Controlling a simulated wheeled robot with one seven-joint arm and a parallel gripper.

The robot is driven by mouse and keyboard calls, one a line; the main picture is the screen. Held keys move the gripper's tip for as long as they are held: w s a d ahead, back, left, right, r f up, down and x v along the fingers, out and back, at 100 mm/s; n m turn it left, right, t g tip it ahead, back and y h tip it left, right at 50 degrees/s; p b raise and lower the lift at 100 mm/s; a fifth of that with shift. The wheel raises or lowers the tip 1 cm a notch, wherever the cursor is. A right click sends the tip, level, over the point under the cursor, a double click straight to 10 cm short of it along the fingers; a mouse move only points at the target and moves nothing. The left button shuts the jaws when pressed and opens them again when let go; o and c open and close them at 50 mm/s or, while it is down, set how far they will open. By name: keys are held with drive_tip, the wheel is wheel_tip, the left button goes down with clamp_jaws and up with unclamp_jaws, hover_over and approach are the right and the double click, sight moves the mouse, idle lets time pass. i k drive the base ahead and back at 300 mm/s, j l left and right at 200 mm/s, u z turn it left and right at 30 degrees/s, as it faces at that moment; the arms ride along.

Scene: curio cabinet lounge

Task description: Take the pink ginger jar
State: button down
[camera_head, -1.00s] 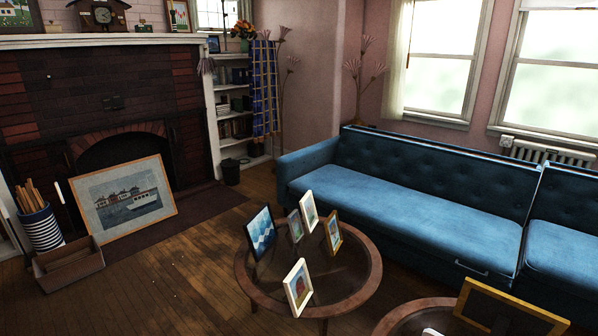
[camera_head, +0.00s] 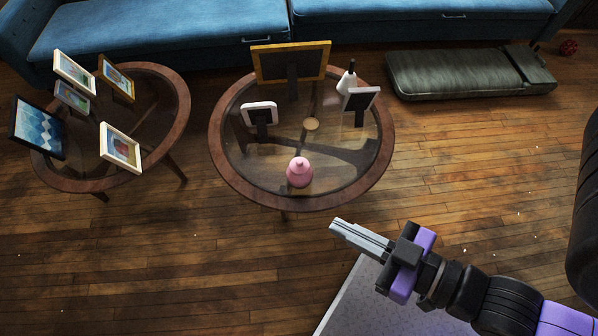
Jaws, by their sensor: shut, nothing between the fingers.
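The pink ginger jar (camera_head: 300,173) stands upright near the front edge of a round glass-topped table with a wooden rim (camera_head: 240,193). It is lidded, with a small knob on top. My gripper (camera_head: 334,226) is shut and empty. In the picture it is below and a little right of the jar, apart from it, in front of the table. Nothing covers the jar.
The same table bears a gold-edged frame (camera_head: 290,64), two small white frames, a white bottle (camera_head: 346,83) and a small round disc (camera_head: 311,124). A second round table (camera_head: 183,100) with several frames stands left. A grey cushion (camera_head: 460,75) lies right. Floor in front is clear.

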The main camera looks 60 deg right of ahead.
sight(299, 173)
drive_tip(key=j+z, duration=0.35)
drive_tip(key=k+j+z, duration=0.15)
drive_tip(key=j+z, duration=0.2)
drive_tip(key=k+j+z, duration=0.15)
drive_tip(key=j+z, duration=0.2)
